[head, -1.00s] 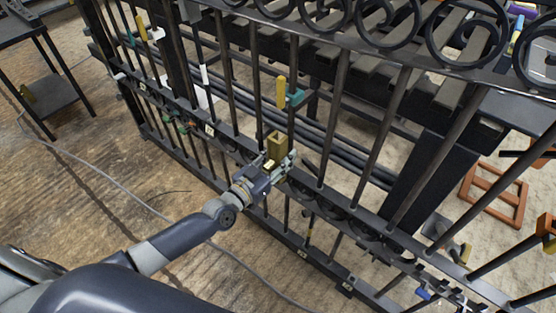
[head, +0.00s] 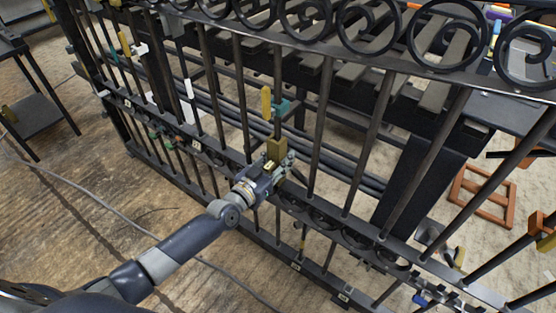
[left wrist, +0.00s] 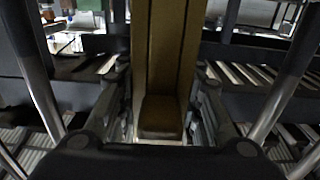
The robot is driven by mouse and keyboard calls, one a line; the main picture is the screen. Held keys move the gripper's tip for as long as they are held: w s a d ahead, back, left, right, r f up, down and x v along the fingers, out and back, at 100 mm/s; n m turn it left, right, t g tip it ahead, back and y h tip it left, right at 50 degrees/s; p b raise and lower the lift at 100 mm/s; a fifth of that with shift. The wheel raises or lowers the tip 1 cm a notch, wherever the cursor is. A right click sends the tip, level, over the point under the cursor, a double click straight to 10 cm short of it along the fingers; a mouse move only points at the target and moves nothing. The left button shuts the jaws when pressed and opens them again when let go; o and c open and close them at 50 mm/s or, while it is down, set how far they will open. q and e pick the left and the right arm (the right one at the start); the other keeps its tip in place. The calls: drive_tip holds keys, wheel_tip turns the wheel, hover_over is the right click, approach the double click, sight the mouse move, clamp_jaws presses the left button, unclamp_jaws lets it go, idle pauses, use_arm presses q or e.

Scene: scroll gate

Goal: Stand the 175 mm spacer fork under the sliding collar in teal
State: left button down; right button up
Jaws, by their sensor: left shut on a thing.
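My left gripper (head: 273,168) is shut on a brass-coloured spacer fork (head: 276,149) at the gate. The fork stands upright, in line with the bar that carries the teal collar (head: 283,108). The collar has a yellow handle (head: 266,102) and sits on the bar above the fork, with a gap between them. In the left wrist view, the fork (left wrist: 160,55) shows as a tall channel between the fingers. I cannot tell whether the fork's foot touches the rail or how fully it surrounds the bar. My right gripper is not in view.
The dark iron gate's bars (head: 316,125) stand close on both sides of the gripper. Another yellow-handled piece (head: 124,43) is on the gate at left. An orange frame (head: 482,196) lies on the floor behind. A cable (head: 90,207) crosses the open floor in front.

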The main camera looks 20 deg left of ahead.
use_arm(q)
drive_tip(key=shift+w+r, duration=0.15)
drive_tip(key=shift+r, duration=0.1)
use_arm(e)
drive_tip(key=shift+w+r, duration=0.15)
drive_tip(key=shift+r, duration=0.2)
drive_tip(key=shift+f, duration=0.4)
use_arm(q)
drive_tip(key=shift+w+d+r, duration=0.1)
idle(0.4)
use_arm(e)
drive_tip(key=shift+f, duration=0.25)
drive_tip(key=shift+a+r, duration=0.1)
use_arm(q)
drive_tip(key=shift+w, duration=0.1)
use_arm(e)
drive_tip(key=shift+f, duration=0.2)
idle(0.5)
